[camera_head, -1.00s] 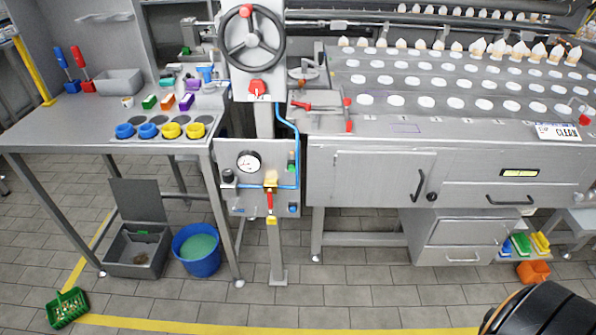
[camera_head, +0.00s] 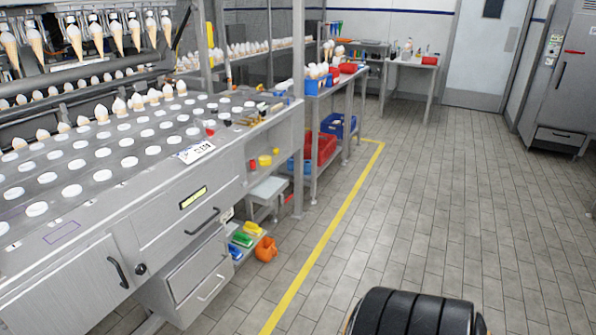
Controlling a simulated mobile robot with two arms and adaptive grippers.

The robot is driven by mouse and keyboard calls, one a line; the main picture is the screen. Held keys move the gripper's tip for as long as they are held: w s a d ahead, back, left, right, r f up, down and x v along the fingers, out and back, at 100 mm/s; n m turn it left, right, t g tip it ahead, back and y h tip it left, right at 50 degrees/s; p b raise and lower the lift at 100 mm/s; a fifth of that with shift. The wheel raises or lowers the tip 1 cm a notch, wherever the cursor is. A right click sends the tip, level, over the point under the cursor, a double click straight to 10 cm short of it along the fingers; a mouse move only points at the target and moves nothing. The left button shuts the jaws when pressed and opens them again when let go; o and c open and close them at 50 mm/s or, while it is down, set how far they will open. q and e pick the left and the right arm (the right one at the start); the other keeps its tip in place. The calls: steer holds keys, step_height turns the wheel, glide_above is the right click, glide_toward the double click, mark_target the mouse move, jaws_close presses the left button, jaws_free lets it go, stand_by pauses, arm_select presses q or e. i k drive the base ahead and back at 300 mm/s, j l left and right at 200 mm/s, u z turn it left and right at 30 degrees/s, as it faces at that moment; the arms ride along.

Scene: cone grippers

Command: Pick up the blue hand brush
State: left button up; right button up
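A small blue item (camera_head: 235,251) lies on a low shelf beside the machine's drawers, in a row with a green item (camera_head: 242,239) and a yellow item (camera_head: 252,227). It may be the blue hand brush, but it is too small and far off to tell for sure. Nothing holds it. Neither of my grippers is in view. A black ribbed part at the bottom edge looks like part of my own body.
An orange container (camera_head: 266,249) stands beside the low shelf. A grey step stool (camera_head: 268,190) is behind it. The long steel machine (camera_head: 120,185) fills the left. The tiled floor (camera_head: 420,200) right of the yellow line (camera_head: 325,240) is clear.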

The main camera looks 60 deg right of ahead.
mark_target(236, 255)
steer(key=z, duration=0.95)
steer(key=l, duration=0.1)
steer(key=i+u, duration=0.05)
